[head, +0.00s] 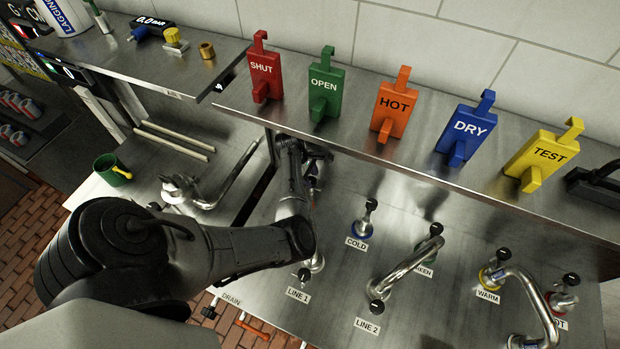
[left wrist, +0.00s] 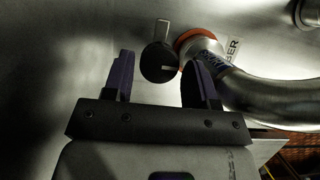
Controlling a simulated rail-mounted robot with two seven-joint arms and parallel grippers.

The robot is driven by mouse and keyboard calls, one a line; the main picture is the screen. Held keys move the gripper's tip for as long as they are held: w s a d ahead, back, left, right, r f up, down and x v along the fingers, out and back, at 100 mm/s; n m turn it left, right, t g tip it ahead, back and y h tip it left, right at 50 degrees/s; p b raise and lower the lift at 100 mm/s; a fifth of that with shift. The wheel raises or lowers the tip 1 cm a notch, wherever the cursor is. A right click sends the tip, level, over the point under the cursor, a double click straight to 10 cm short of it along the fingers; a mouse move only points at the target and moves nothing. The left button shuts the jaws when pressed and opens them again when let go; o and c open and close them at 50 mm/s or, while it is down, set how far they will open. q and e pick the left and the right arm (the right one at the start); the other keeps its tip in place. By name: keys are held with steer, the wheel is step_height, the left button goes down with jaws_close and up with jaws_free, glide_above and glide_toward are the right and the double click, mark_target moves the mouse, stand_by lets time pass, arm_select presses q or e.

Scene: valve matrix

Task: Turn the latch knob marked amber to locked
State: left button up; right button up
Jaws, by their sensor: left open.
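The latch knob marked amber (left wrist: 158,61) shows in the left wrist view as a round black knob with a pale line on its face and a small metal tab above. Beside it is a fitting with an orange ring (left wrist: 199,39) and a partly covered label ending in "BER" (left wrist: 232,51). My left gripper (left wrist: 158,72) is open, its two dark fingers on either side of the knob in this view. I cannot tell whether they touch it. In the head view the left gripper (head: 318,153) is under the shelf edge, and my arm hides the amber knob. My right gripper is not in view.
A steel shelf (head: 400,165) with several coloured tags, such as the orange HOT tag (head: 391,104), overhangs the panel. Other valves, including COLD (head: 365,226) and WARM (head: 489,275), and curved pipes (head: 408,268) stand to the right. A green mug (head: 111,170) is at left.

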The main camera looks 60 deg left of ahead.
arm_select(q)
steer(key=shift+w+d+f, duration=0.1)
steer(key=shift+d+f, duration=0.1)
steer(key=shift+f, duration=0.25)
steer(key=c, duration=0.6)
steer(key=shift+a+r+m+p, duration=0.1)
steer(key=shift+r+m+p, duration=0.05)
steer(key=shift+m+p, duration=0.35)
steer(key=shift+c, duration=0.2)
steer(key=shift+p, duration=0.3)
steer(key=shift+m, duration=0.3)
steer(key=o, duration=0.6)
steer(key=shift+o, duration=0.2)
